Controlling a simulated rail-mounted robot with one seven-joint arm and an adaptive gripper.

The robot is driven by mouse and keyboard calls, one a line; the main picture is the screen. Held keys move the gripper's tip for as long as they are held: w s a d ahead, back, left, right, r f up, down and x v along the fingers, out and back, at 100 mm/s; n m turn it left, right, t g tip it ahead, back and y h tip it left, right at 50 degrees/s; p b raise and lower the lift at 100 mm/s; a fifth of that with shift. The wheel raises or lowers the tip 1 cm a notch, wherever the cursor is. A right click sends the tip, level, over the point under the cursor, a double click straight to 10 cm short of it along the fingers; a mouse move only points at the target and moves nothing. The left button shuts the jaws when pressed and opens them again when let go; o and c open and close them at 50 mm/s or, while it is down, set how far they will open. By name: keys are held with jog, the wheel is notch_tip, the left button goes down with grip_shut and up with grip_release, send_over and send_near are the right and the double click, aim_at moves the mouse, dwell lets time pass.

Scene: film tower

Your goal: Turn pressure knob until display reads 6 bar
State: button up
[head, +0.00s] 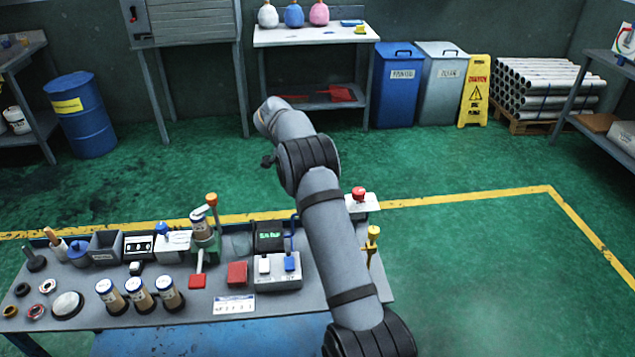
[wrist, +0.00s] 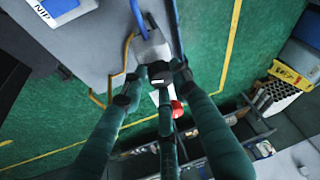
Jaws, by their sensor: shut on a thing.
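In the wrist view, my gripper (wrist: 160,76) has its green-sleeved fingers drawn together at a small dark part beside a grey block (wrist: 152,47). This dark part seems to be the pressure knob, mostly covered by the fingertips. In the head view, my arm hides the gripper and the knob. A black display (head: 270,236) with green digits stands at the back of the bench; its digits are too small to read.
A red mushroom button (head: 358,193) on a white box stands beyond my arm; the red button also shows in the wrist view (wrist: 178,108). A yellow-topped post (head: 373,233) stands right of my arm.

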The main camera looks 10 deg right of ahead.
jog(key=shift+w+d+r+m+g+p, duration=0.2)
jog(key=shift+w+r+m+g+p, duration=0.15)
jog(key=shift+m+p, duration=1.1)
jog(key=shift+n+p, duration=0.25)
jog(key=shift+p, duration=0.25)
jog(key=shift+d+f, duration=0.15)
jog(key=o, duration=1.1)
jog(key=shift+s+f, duration=0.1)
jog(key=shift+f, duration=0.05)
jog(key=shift+f, duration=0.1)
